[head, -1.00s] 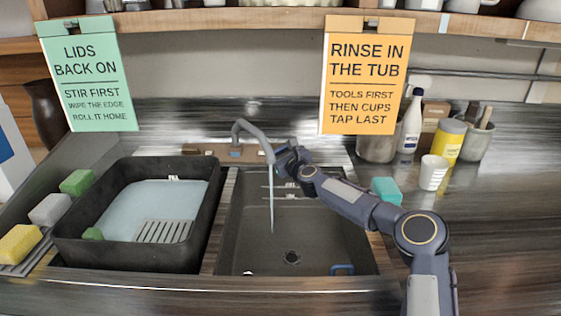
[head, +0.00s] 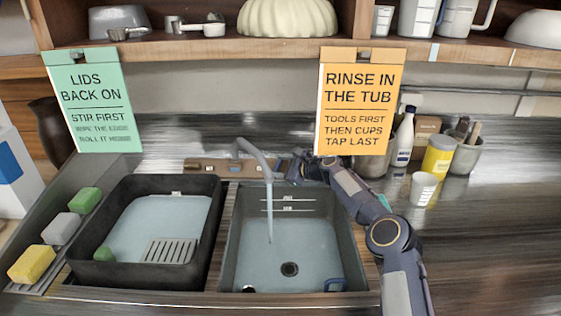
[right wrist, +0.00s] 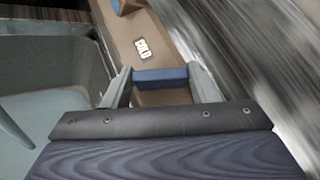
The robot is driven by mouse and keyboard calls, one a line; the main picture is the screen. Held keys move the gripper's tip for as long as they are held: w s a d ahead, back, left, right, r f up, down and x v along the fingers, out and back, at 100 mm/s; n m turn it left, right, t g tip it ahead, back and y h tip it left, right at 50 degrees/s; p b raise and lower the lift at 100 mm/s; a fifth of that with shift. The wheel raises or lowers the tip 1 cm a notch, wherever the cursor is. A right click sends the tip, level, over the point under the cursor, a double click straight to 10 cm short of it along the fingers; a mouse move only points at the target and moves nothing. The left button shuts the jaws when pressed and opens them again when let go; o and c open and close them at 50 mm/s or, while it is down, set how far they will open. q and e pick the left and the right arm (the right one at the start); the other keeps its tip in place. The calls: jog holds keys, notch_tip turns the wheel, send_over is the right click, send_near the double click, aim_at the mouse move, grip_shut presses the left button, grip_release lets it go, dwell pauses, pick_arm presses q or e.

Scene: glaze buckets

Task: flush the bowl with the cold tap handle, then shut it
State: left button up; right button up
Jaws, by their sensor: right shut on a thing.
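The right sink bowl (head: 240,262) has a dark round drain (head: 289,269) and pale bluish water over its floor. The grey tap spout (head: 254,151) arches over it, and a thin stream of water (head: 270,215) falls from it. My right gripper (head: 298,166) is at the ledge behind the bowl, right of the spout. In the right wrist view it is shut on a blue tap handle (right wrist: 160,77), with a finger at each end, beside a small white label plate (right wrist: 143,48). In the head view my gripper hides this handle. My left gripper is not in view.
A black tub (head: 88,272) with water and a grey rack (head: 168,251) fills the left side. Sponges (head: 62,228) stand far left. A white cup (head: 423,188) and spray bottle (head: 403,140) stand right. Two signs hang from the shelf.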

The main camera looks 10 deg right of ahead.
dwell(0.4)
jog(key=o, duration=1)
